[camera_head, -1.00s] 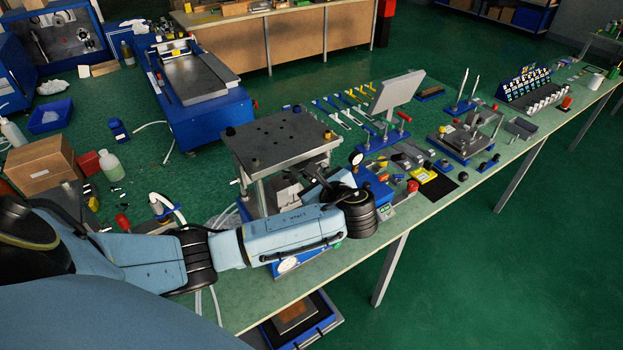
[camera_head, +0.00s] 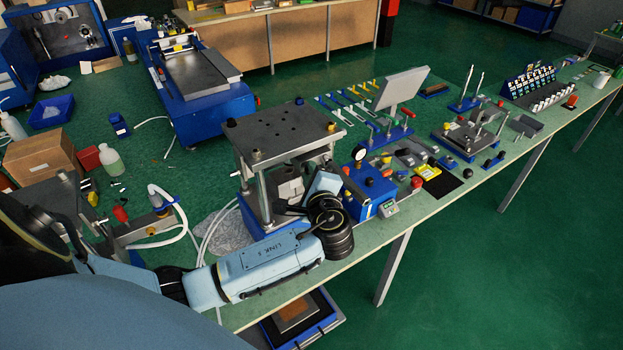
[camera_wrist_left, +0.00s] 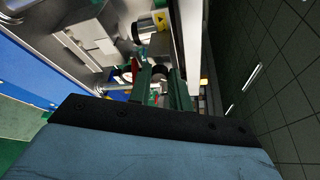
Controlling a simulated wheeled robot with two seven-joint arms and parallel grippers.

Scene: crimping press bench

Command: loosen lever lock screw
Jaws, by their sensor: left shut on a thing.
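The press (camera_head: 280,133), with a thick grey top plate on steel posts and a blue base, stands on the bench left of centre. My left arm reaches its front right side. In the head view my left gripper's fingers are hidden behind the wrist and hand. In the wrist view the two dark green fingers of my left gripper (camera_wrist_left: 160,84) point into the press, shut on a small part between them. This part is mostly hidden; it appears to be the lever lock screw. My right gripper is in neither view.
A blue box with a gauge (camera_head: 369,188) stands close right of my left wrist. A red-knobbed fixture (camera_head: 155,228) with white hoses is left of the press. Tools and fixtures fill the bench to the right. The bench's front edge runs just below my arm.

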